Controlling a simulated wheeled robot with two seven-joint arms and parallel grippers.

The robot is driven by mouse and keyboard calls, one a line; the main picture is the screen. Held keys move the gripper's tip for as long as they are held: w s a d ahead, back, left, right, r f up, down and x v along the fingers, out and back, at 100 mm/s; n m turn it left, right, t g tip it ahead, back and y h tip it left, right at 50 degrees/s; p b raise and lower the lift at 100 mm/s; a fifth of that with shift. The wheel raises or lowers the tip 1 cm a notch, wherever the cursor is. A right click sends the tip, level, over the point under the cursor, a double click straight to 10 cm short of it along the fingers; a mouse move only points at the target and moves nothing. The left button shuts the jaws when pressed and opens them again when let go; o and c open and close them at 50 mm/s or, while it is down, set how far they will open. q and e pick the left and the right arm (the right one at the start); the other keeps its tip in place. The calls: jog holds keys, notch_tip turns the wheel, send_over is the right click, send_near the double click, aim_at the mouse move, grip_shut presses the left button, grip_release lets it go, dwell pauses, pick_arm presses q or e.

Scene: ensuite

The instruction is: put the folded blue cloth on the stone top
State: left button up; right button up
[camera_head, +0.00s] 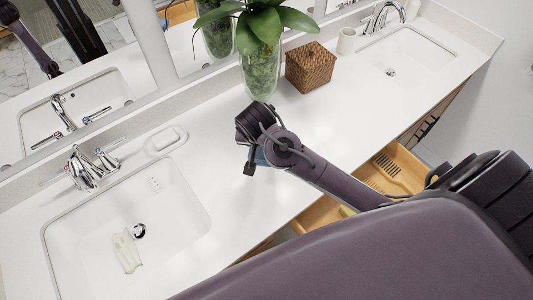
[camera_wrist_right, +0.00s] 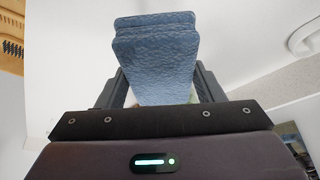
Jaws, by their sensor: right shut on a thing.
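The folded blue cloth (camera_wrist_right: 158,62) is between the fingers of my right gripper (camera_wrist_right: 160,88) in the right wrist view. The gripper is shut on it. In the head view my right gripper (camera_head: 252,160) is over the white stone top (camera_head: 215,128), between the left basin and the wicker box. I cannot tell whether the cloth touches the top. My left gripper is not in view.
A left basin (camera_head: 95,215) holds a pale cloth-like item (camera_head: 126,250). A soap dish (camera_head: 166,140), a glass vase with a plant (camera_head: 261,70), a wicker box (camera_head: 311,67) and a cup (camera_head: 346,41) stand along the back. An open drawer (camera_head: 395,165) juts out below the front edge.

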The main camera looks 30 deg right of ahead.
aim_at(259, 159)
notch_tip(259, 159, down, 8)
jog(key=shift+r+p, duration=0.1)
jog(key=shift+p, duration=0.65)
notch_tip(259, 159, down, 3)
jog(key=shift+f+p, duration=0.1)
jog(key=shift+p, duration=0.3)
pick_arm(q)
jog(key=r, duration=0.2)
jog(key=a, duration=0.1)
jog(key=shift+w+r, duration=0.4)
pick_arm(e)
jog(key=shift+f, duration=0.4)
jog(key=shift+f, duration=0.1)
jog(key=o, duration=1)
jog(key=shift+c, duration=0.2)
jog(key=shift+r, duration=0.2)
pick_arm(q)
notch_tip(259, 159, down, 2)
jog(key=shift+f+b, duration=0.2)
jog(key=shift+b, duration=1)
pick_arm(e)
jog(key=v, duration=1.2)
jog(key=shift+a, duration=0.1)
